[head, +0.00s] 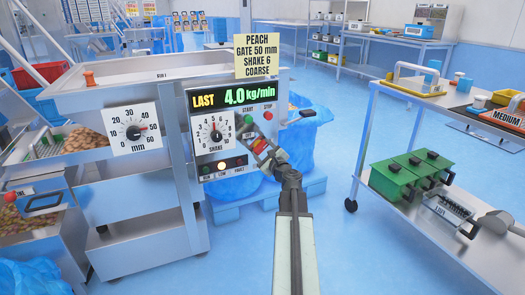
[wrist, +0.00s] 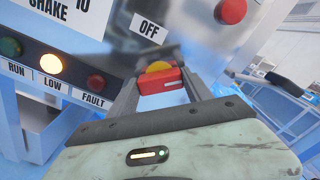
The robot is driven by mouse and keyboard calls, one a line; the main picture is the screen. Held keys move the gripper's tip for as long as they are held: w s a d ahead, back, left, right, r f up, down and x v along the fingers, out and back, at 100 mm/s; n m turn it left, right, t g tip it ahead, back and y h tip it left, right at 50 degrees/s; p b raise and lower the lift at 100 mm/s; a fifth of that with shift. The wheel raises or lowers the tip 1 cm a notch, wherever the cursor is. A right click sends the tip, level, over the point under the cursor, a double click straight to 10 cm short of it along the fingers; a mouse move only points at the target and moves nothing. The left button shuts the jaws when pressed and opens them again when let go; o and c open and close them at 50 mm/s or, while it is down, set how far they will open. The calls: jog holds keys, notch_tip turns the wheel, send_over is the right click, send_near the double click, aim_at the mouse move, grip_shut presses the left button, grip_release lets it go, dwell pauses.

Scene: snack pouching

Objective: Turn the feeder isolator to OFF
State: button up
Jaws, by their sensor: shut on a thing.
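The feeder isolator (head: 259,144) is a red handle with a yellow centre at the lower right of the feeder's control panel. My gripper (head: 264,152) reaches the panel from the lower right. In the wrist view my gripper (wrist: 158,86) has a finger on each side of the red handle and is shut on it. The red bar lies roughly crosswise between the fingers. The fingers hide part of the switch, and I cannot tell its exact setting.
A green START button (head: 248,118) and red STOP button (head: 268,115) sit just above. The SHAKE dial (head: 216,134) is left; the LOW lamp (wrist: 51,64) glows between RUN and FAULT. A blue-lined bin (head: 305,135) stands behind. A steel cart (head: 388,215) stands right, with open floor between.

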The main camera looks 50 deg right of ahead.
jog(key=n, duration=0.4)
jog(key=shift+a, duration=0.1)
jog(key=n, duration=0.4)
jog(key=shift+w+n, duration=0.1)
jog(key=shift+n, duration=0.3)
jog(key=n, duration=0.4)
jog(key=shift+a+f+n, duration=0.1)
jog(key=shift+n, duration=2.1)
jog(key=o, duration=1.4)
jog(key=shift+c, duration=0.2)
